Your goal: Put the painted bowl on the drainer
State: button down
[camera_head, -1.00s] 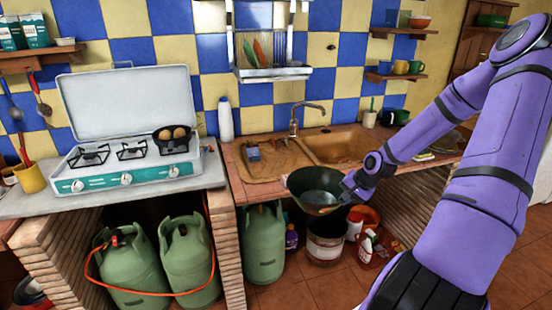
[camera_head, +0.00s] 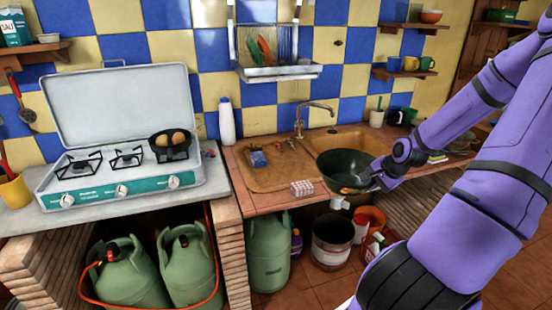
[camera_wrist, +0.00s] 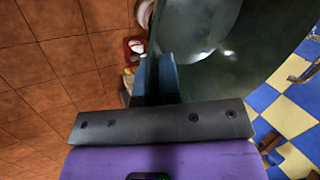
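My gripper (camera_head: 372,180) is shut on the rim of a large dark green bowl (camera_head: 346,162). In the wrist view the fingers (camera_wrist: 166,78) pinch the bowl's rim, and the bowl (camera_wrist: 240,70) fills the upper right. The bowl is tilted, with its inside partly facing the head camera and some orange pattern low on it. It hangs by the counter's front edge, in front of the sink basin. The drainer (camera_head: 282,74) is a metal rack on the tiled wall above the counter, left of the bowl. It holds upright orange and green items.
The sink basin (camera_head: 335,142) and tap (camera_head: 300,118) lie behind the bowl. A checked cloth (camera_head: 301,188) lies at the counter edge. A white bottle (camera_head: 226,122) stands left of the sink. The stove (camera_head: 125,185) is further left. Shelves with cups (camera_head: 410,64) are right of the drainer.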

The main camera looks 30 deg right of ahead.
aim_at(292, 168)
jog(key=i, duration=1.1)
